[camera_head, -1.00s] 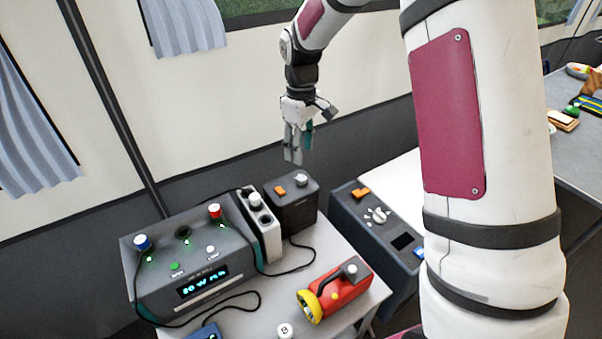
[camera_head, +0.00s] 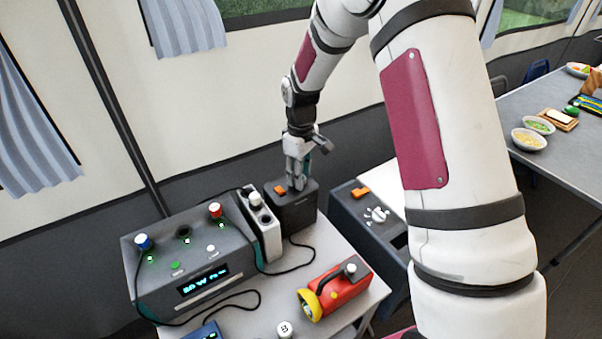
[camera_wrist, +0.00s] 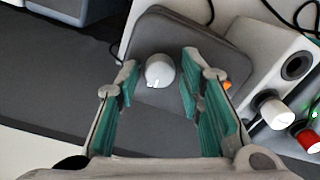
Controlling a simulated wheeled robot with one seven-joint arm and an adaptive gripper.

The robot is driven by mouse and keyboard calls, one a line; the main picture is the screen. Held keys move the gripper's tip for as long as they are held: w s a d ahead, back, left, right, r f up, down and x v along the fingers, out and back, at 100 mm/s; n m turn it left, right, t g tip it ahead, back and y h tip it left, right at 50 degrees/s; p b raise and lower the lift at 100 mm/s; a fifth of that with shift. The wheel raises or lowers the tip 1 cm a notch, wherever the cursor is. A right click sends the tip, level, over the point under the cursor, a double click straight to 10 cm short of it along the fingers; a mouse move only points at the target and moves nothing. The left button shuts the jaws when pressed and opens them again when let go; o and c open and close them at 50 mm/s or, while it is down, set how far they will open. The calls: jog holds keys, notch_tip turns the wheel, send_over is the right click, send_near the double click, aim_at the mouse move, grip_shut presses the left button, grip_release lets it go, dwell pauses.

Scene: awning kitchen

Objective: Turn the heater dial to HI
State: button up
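The heater is a dark grey box (camera_head: 294,215) at the back of the small table, with an orange switch (camera_head: 280,190) on its top. Its dial is a round white knob, seen in the wrist view (camera_wrist: 159,71) with a small white mark on its near side. I cannot read any HI label. My gripper (camera_head: 297,185) points down at the heater's top and hides the dial in the head view. In the wrist view my gripper (camera_wrist: 158,85) is open, with one teal-padded finger on each side of the dial and a gap to both.
Left of the heater stand a white unit (camera_head: 262,228) with a white knob and a grey power station (camera_head: 190,262) with a lit display. A red and yellow flashlight (camera_head: 336,292) lies in front. A dark cooler-like box (camera_head: 372,225) stands to the right.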

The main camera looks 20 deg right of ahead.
grip_shut()
jog(key=m+b, duration=0.1)
jog(key=m, duration=0.5)
jog(key=shift+m, duration=0.3)
jog(key=m, duration=0.3)
jog(key=shift+m, duration=2.2)
jog(key=o, duration=0.5)
grip_release()
